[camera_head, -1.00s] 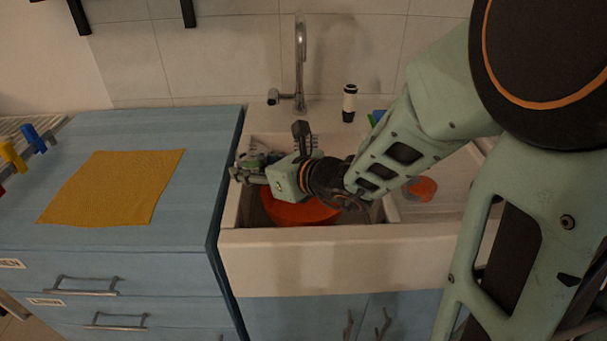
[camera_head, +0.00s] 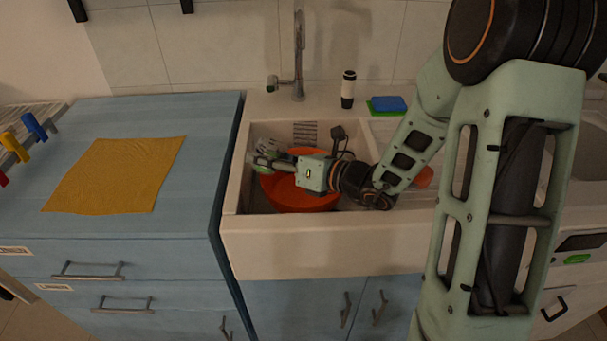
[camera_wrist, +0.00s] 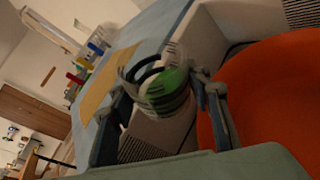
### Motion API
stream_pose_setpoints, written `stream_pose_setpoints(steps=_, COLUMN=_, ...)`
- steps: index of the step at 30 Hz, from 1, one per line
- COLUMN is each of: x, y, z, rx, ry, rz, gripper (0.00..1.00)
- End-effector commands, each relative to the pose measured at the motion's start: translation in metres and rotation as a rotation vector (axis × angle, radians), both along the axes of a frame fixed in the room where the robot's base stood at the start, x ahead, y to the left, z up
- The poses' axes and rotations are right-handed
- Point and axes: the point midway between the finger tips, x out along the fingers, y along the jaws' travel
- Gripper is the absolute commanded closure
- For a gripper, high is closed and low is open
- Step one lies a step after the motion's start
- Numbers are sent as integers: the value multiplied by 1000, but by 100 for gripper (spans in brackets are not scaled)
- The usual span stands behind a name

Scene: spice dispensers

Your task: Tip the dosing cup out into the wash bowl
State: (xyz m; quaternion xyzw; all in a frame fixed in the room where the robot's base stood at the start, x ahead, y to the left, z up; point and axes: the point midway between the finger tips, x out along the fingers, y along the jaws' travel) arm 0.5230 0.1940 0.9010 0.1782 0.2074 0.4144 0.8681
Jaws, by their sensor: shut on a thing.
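The orange wash bowl (camera_head: 300,201) sits in the left basin of the sink. It fills the right side of the wrist view (camera_wrist: 268,95). My gripper (camera_head: 264,160) is over the bowl's left rear side, within the basin outline. In the wrist view my gripper (camera_wrist: 165,88) is shut on the dosing cup (camera_wrist: 168,92), a clear cup with a green part and a dark ring. The cup looks tilted and lies just left of the bowl's edge in that view. I cannot tell whether anything is inside it. In the head view the cup is small and partly hidden by the fingers.
A yellow cloth (camera_head: 115,175) lies on the blue counter at left. A tap (camera_head: 298,60) stands behind the sink, with a black-and-white bottle (camera_head: 348,90) and a blue sponge (camera_head: 388,104) to its right. The sink's left wall (camera_head: 234,185) is close to my gripper.

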Motion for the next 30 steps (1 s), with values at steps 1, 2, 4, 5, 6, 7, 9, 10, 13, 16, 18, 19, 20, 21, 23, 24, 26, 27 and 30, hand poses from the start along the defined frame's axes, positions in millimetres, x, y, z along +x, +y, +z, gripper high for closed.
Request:
stream_pose_setpoints(steps=1, x=2, y=-2, z=-3, rx=21, ry=12, rz=-1, gripper=84)
stream_pose_setpoints(steps=2, x=2, y=-4, z=-3, rx=34, ry=19, rz=-1, gripper=84)
stream_pose_setpoints(steps=4, x=4, y=-7, z=-5, rx=64, ry=38, rz=-3, gripper=84)
stream_pose_setpoints(steps=5, x=5, y=-8, z=-6, rx=77, ry=44, rz=-2, gripper=84)
stream_pose_setpoints(steps=6, x=5, y=-8, z=-6, rx=90, ry=51, rz=-1, gripper=84)
stream_pose_setpoints(steps=7, x=5, y=-8, z=-6, rx=95, ry=54, rz=0, gripper=84)
stream_pose_setpoints(steps=9, x=5, y=-9, z=-6, rx=100, ry=58, rz=1, gripper=84)
stream_pose_setpoints(steps=10, x=5, y=-9, z=-6, rx=103, ry=60, rz=1, gripper=84)
stream_pose_setpoints(steps=13, x=6, y=-10, z=-7, rx=115, ry=66, rz=1, gripper=84)
stream_pose_setpoints(steps=16, x=6, y=-10, z=-3, rx=128, ry=72, rz=0, gripper=84)
stream_pose_setpoints(steps=18, x=6, y=-10, z=-1, rx=135, ry=76, rz=0, gripper=84)
stream_pose_setpoints(steps=19, x=7, y=-11, z=-1, rx=139, ry=78, rz=0, gripper=84)
stream_pose_setpoints(steps=20, x=7, y=-11, z=0, rx=142, ry=80, rz=0, gripper=84)
stream_pose_setpoints(steps=21, x=7, y=-11, z=0, rx=147, ry=84, rz=0, gripper=84)
stream_pose_setpoints(steps=23, x=7, y=-11, z=1, rx=154, ry=88, rz=0, gripper=84)
stream_pose_setpoints(steps=24, x=7, y=-11, z=2, rx=159, ry=91, rz=0, gripper=84)
stream_pose_setpoints(steps=26, x=7, y=-11, z=3, rx=166, ry=95, rz=0, gripper=84)
stream_pose_setpoints(steps=27, x=7, y=-11, z=4, rx=170, ry=97, rz=0, gripper=84)
stream_pose_setpoints(steps=30, x=7, y=-12, z=6, rx=183, ry=104, rz=1, gripper=84)
